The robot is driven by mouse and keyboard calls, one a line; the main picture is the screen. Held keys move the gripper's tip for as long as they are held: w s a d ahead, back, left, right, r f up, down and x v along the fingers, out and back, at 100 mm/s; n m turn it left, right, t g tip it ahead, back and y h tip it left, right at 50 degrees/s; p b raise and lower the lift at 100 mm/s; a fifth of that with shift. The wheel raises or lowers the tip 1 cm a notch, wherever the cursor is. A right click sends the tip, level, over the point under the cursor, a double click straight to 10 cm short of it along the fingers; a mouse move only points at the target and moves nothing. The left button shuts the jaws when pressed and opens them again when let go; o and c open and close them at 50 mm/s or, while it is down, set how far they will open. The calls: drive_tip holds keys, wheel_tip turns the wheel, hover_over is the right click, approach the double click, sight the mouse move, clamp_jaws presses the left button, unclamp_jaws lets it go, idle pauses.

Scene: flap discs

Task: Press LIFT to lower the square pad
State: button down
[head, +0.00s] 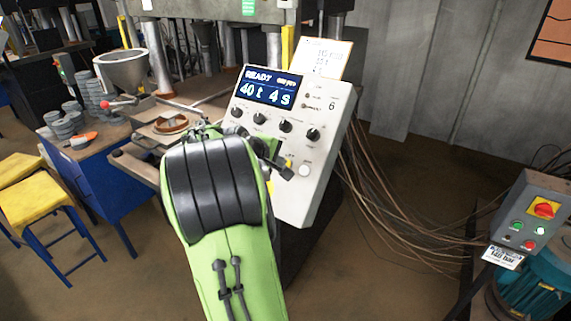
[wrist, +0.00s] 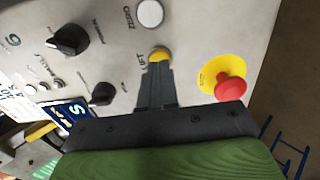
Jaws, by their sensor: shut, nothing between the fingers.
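The LIFT button is a yellow round button (wrist: 159,53) on the pale control panel (wrist: 200,35), with its label beside it in the wrist view. My gripper (wrist: 158,68) is shut and empty, its fingertips at the yellow button and overlapping its lower edge. I cannot tell whether they touch or press it. In the head view my gripper (head: 287,172) is at the lower part of the panel (head: 325,150), mostly behind my green arm. The panel's display (head: 270,88) reads READY, 40 t, 4 s. I cannot pick out the square pad with certainty.
A red mushroom button (wrist: 230,89) on yellow is right of my fingers; a white button (wrist: 150,13) is above, and black knobs (wrist: 68,41) are left. A bench with a steel funnel (head: 122,70), yellow stools (head: 40,203) and a pump control box (head: 535,215) stand around.

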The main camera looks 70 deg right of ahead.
drive_tip(key=shift+x, duration=0.95)
idle(0.5)
drive_tip(key=s+p+v, duration=0.1)
drive_tip(key=p+v, duration=0.2)
drive_tip(key=v, duration=0.5)
drive_tip(key=shift+w, duration=0.5)
idle(0.3)
